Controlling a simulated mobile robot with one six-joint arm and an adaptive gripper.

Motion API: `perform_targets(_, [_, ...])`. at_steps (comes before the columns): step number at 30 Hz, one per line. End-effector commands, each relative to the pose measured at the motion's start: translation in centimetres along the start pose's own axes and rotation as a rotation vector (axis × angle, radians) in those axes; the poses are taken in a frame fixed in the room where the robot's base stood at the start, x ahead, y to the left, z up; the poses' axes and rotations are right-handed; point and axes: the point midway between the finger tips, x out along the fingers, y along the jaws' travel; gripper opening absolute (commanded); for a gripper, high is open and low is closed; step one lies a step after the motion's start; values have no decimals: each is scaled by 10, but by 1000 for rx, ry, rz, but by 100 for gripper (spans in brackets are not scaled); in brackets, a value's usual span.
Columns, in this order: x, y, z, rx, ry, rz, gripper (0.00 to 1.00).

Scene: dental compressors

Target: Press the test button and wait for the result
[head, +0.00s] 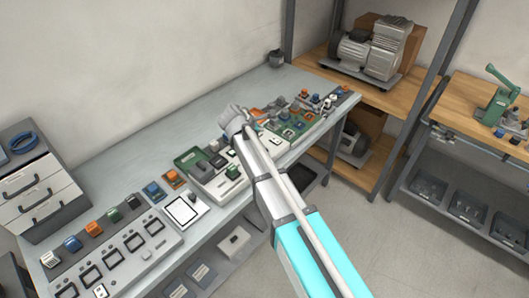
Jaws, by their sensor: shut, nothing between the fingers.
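My gripper (236,120) reaches over the grey workbench (130,172) from the lower right. It is shut and empty, above or just behind a pale device (208,184) in the middle of the bench. The device carries dark blocks and a green block (233,172). A green circuit board (188,158) lies at its back left. I cannot make out which part is the test button, and no result display is readable. The arm hides part of the bench to the right of the device. Whether the fingertips touch anything cannot be told.
A panel with several square frames (134,243) and a row of coloured blocks fill the bench's left front. A drawer unit (40,190) stands at the left. Small parts crowd the bench's right end. A compressor (370,47) sits on wooden shelving. The back strip of bench is clear.

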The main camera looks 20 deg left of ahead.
Motion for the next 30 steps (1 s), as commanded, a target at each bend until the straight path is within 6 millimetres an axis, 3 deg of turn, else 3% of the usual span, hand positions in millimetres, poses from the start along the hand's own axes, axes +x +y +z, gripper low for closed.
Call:
perform_targets(14, [8,-6,-5,3,0,-1,0])
perform_targets(30, [39,-28,-27,4,0,-2,0])
